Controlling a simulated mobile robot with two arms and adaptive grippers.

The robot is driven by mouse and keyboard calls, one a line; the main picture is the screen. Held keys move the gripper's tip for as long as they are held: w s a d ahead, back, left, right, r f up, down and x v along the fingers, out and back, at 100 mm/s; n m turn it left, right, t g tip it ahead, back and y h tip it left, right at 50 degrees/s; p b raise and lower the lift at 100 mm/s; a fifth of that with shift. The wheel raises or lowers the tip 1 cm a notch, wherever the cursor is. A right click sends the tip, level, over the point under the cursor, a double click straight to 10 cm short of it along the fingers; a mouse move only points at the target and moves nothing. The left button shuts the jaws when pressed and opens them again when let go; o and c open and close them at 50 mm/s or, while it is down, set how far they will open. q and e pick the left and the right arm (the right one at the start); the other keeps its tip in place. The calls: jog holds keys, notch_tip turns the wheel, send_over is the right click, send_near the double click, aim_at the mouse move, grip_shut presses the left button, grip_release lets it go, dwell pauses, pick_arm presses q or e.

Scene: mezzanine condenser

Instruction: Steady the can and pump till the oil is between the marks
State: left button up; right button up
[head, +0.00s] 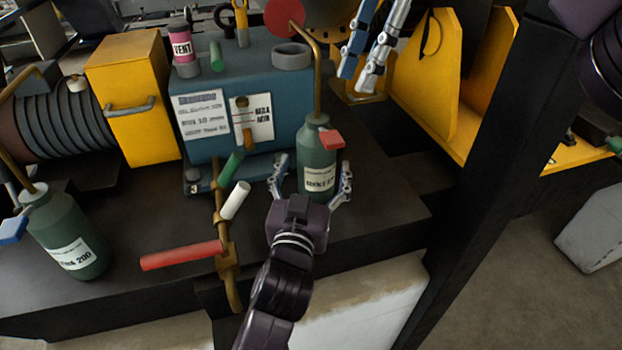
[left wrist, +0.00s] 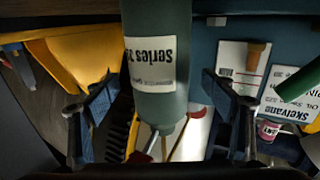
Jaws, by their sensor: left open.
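The green oil can (head: 317,160) with a red thumb lever (head: 331,139) and a bent brass spout (head: 318,70) stands upright on the dark ledge before the blue housing. Its label shows upside down in the left wrist view (left wrist: 153,62). My left gripper (head: 312,180) is open, with a finger on either side of the can; gaps show beside it in the left wrist view. My right gripper (head: 354,80) hangs behind and right of the spout, away from the lever; its finger gap is unclear. A brass gauge (head: 240,104) sits beside a marked plate (head: 262,117); the oil level is too small to read.
A second green can (head: 65,240) with a blue lever (head: 12,230) stands at left. Brass pipework with a red handle (head: 180,255) projects left of my left arm. A dark post (head: 485,170) rises at right. A pink-labelled vent (head: 183,48) and grey ring (head: 291,57) are on the housing.

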pick_arm(q)
jog(key=shift+w+d, duration=0.15)
jog(key=shift+w, duration=0.65)
jog(key=shift+w+d, duration=0.1)
jog(key=shift+w, duration=0.65)
grip_shut()
